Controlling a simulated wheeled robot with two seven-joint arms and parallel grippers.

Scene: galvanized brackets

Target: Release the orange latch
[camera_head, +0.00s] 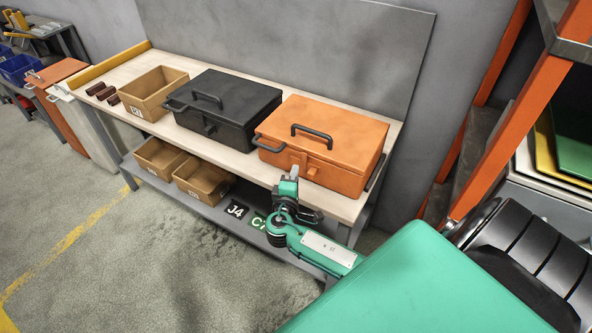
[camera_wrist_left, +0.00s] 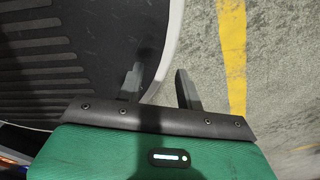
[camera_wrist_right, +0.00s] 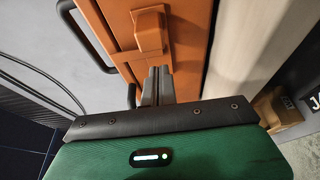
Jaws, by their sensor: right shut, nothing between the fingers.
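The orange toolbox (camera_head: 345,165) stands closed at the right end of the workbench, with a dark handle on its lid. Its orange latch (camera_head: 312,172) is on the front face, and in the right wrist view the latch (camera_wrist_right: 149,32) is a raised block on a flat plate. My right gripper (camera_head: 293,172) is in front of the toolbox, just left of the latch in the head view. In the right wrist view its fingers (camera_wrist_right: 158,76) are together and empty, their tips just below the latch; contact cannot be told. My left gripper (camera_wrist_left: 158,75) is open and empty over the floor.
A black toolbox (camera_head: 226,108) stands left of the orange one, then a cardboard bin (camera_head: 151,93) on the bench (camera_head: 113,75). More bins (camera_head: 203,182) sit on the lower shelf. An orange-framed rack (camera_head: 530,105) stands at the right. Floor in front is clear.

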